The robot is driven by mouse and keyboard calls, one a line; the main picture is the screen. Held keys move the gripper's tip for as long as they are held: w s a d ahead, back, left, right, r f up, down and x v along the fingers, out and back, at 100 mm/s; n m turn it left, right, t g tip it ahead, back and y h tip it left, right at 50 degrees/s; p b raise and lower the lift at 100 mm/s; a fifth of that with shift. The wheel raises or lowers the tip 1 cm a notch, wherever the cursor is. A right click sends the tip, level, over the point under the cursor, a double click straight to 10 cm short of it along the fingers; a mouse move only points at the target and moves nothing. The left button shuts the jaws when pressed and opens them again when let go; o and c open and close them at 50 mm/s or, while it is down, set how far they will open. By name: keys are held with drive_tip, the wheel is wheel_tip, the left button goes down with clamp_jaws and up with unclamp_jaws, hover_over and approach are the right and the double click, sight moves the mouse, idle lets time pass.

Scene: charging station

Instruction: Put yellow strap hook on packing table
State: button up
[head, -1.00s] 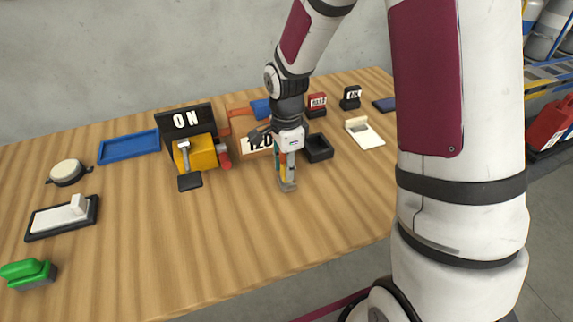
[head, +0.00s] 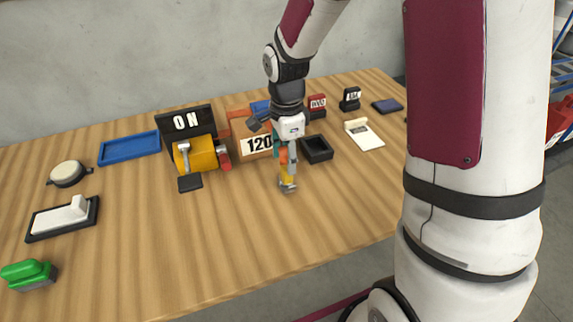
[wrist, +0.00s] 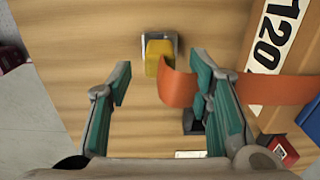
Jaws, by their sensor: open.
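The yellow strap hook (head: 287,178) has a grey metal end and is at or just above the wooden table (head: 225,235); I cannot tell whether it touches. In the wrist view the yellow hook (wrist: 156,57) is a little beyond my fingertips, roughly in line with the gap between them. An orange strap (wrist: 177,88) runs from beside it to the right, passing behind the right finger. My gripper (head: 288,158) points down over the hook. In the wrist view my gripper (wrist: 161,78) is open, its teal-padded fingers apart on either side, holding nothing.
A wooden block marked 120 (head: 257,146), a black tray (head: 317,149) and a yellow device (head: 200,154) with an ON sign (head: 184,118) stand close around. A blue tray (head: 130,147) and a white clip-like board (head: 365,135) lie farther off.

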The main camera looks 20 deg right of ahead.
wheel_tip(320, 180, up, 9)
drive_tip(key=s+r+n+t, duration=0.2)
drive_tip(key=s+r+n, duration=0.7)
drive_tip(key=s, duration=0.4)
drive_tip(key=s+r+n+t, duration=0.1)
drive_tip(key=s+n, duration=0.8)
drive_tip(key=s, duration=0.3)
drive_tip(key=shift+d+r, duration=0.15)
drive_tip(key=shift+s+r+p, duration=0.1)
drive_tip(key=shift+r+p, duration=0.05)
drive_tip(key=shift+p, duration=0.15)
